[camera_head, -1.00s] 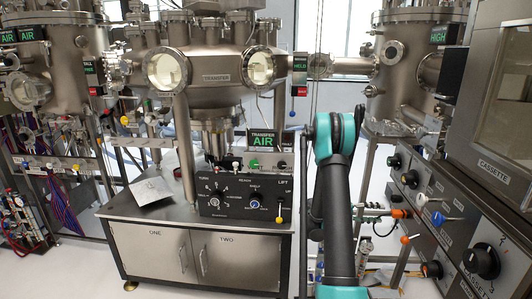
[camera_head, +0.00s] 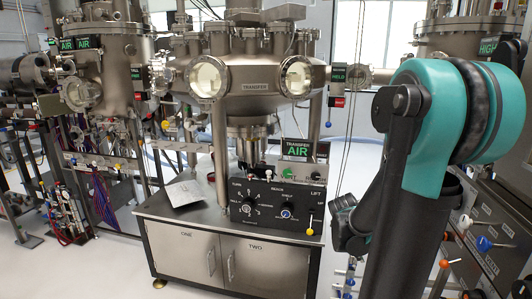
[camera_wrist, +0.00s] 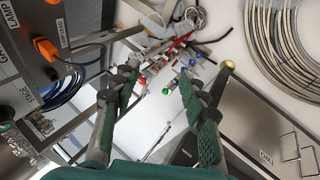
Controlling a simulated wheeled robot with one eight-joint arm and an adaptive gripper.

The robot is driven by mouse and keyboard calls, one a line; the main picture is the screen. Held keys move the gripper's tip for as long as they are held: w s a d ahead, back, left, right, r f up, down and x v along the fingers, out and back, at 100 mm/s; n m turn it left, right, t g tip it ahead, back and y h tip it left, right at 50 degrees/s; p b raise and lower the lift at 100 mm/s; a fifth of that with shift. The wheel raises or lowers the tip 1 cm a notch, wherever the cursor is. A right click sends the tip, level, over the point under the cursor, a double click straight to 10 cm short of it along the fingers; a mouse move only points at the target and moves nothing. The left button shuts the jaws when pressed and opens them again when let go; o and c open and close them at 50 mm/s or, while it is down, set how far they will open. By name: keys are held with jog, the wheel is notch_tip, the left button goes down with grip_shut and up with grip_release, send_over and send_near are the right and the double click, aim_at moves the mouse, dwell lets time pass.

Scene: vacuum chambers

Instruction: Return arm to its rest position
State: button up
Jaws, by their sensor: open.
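My arm rises at the right of the head view, with its large teal and black elbow joint (camera_head: 440,115) close to the camera. The dark part at the arm's left side (camera_head: 350,222) seems to be the gripper end, partly hidden by the arm. In the wrist view my gripper (camera_wrist: 158,75) has its two green-padded fingers spread apart. Nothing is held between them; floor and distant fittings show through the gap.
The steel transfer chamber (camera_head: 255,80) stands above a cabinet (camera_head: 235,258) with a black control panel (camera_head: 275,205). Another panel with knobs (camera_head: 490,245) lies right, behind my arm. In the wrist view, equipment (camera_wrist: 35,70) is at left and a cabinet (camera_wrist: 265,130) at right. Floor is open at lower left.

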jog(key=s+a+f+t+y, duration=0.1)
jog(key=s+a+y, duration=0.5)
jog(key=a, duration=0.8)
jog(key=s+f, duration=0.1)
jog(key=s, duration=0.2)
jog(key=shift+s+a+t, duration=0.15)
jog(key=shift+a+t, duration=0.25)
